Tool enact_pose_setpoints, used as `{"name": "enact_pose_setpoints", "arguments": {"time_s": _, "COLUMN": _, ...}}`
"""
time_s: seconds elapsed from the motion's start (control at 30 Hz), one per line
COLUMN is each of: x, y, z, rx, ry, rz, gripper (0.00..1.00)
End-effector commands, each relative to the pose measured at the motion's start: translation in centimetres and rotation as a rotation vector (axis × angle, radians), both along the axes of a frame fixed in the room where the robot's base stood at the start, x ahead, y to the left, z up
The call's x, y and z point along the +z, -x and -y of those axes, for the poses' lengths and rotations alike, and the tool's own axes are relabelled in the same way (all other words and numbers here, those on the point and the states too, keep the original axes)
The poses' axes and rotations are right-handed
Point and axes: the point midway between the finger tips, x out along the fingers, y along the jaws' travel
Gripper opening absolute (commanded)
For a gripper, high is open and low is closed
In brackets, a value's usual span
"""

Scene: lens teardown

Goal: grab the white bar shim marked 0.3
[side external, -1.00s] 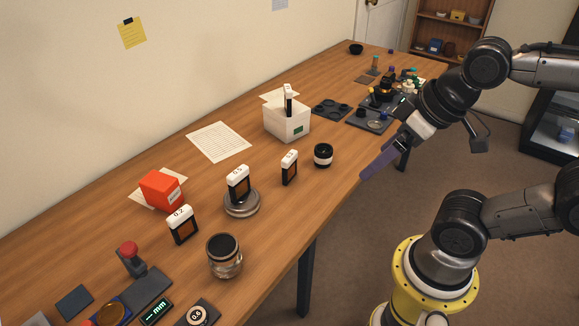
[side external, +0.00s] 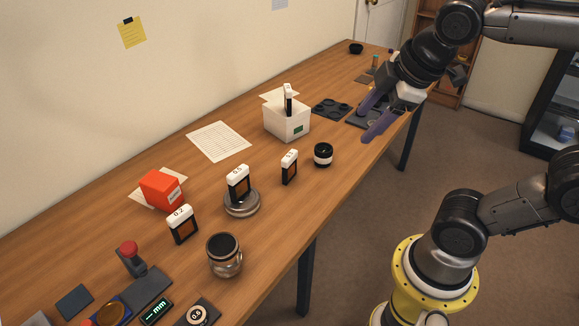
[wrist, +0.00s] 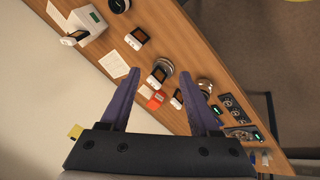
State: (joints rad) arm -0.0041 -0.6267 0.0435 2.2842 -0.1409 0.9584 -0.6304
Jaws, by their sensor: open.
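Several dark, white-topped shims with brown windows stand on the bench. One (side external: 238,183) stands on a round metal dish (side external: 243,206); its printed mark could be 0.3 or 0.5, too small to be sure. It also shows in the wrist view (wrist: 158,75), between my fingertips in the picture but well beyond them. Another shim (side external: 182,224) reads 0.2. A third (side external: 289,167) stands alone to the right, its mark unclear. A fourth (side external: 288,99) sticks up from a white box, its mark not legible. My gripper (side external: 364,126) is open and empty, above the bench's right edge.
The white box (side external: 287,124) stands behind the lone shim, and a black-and-white round part (side external: 323,155) to its right. A red box (side external: 160,190) and a glass jar (side external: 225,257) flank the dish. Dark trays (side external: 332,109) lie at the far end.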

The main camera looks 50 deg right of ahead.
Motion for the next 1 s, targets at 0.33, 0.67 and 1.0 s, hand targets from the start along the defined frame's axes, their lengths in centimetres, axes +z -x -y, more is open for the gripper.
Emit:
{"name": "enact_pose_setpoints", "arguments": {"time_s": 0.33, "x": -0.3, "y": -13.2, "z": 3.0, "rx": 0.582, "ry": 0.424, "rz": -0.315, "gripper": 0.62}}
{"name": "enact_pose_setpoints", "arguments": {"time_s": 0.67, "x": -8.5, "y": -22.3, "z": 3.9, "rx": 0.837, "ry": 0.53, "rz": -0.578, "gripper": 0.62}}
{"name": "enact_pose_setpoints", "arguments": {"time_s": 1.0, "x": -13.6, "y": -22.7, "z": 4.2, "rx": 0.864, "ry": 0.504, "rz": -0.655, "gripper": 0.62}}
